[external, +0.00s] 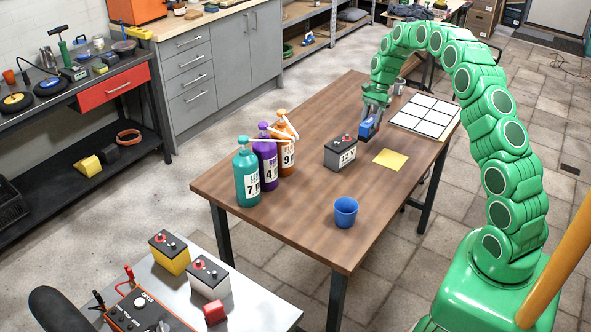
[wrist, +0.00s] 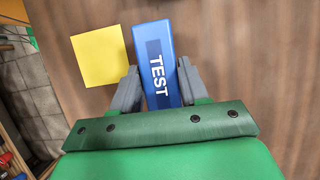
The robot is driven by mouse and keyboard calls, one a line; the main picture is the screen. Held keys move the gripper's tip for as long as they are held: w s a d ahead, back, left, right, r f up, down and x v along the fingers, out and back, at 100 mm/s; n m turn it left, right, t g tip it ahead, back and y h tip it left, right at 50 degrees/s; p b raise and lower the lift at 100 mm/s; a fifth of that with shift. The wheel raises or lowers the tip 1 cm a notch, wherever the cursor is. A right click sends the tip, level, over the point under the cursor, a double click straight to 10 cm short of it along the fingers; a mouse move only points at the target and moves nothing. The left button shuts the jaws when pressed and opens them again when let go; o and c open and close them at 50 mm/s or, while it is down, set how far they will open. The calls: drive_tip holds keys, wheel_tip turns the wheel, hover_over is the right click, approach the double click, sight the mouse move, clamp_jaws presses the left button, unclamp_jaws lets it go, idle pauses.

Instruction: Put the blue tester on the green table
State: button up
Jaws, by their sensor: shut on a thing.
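The blue tester (external: 369,128), a small block, is at the far part of the brown wooden table (external: 290,220), behind the dark battery. My gripper (external: 373,112) reaches down over it from above. In the wrist view, the tester (wrist: 160,65) shows the word TEST and sits between my two grey fingers (wrist: 157,88), which are shut on it. I cannot tell whether it touches the tabletop or hangs just above it. I see no table with a green top in these views.
A yellow note (external: 390,159), a dark battery (external: 341,152), a white grid board (external: 425,116) and a blue cup (external: 345,212) are on the wooden table. Three numbered bottles (external: 246,172) stand at its left. A metal table (external: 235,300) with batteries and an orange meter is in front.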

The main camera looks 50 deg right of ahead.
drive_tip(key=shift+w+d+f, duration=0.2)
drive_tip(key=shift+w+f, duration=0.15)
drive_tip(key=shift+f, duration=1.7)
drive_tip(key=o, duration=1.2)
drive_tip(key=shift+f, duration=0.15)
drive_tip(key=shift+c, duration=0.2)
drive_tip(key=v, duration=1.2)
drive_tip(key=shift+a+r, duration=0.1)
drive_tip(key=shift+r, duration=0.15)
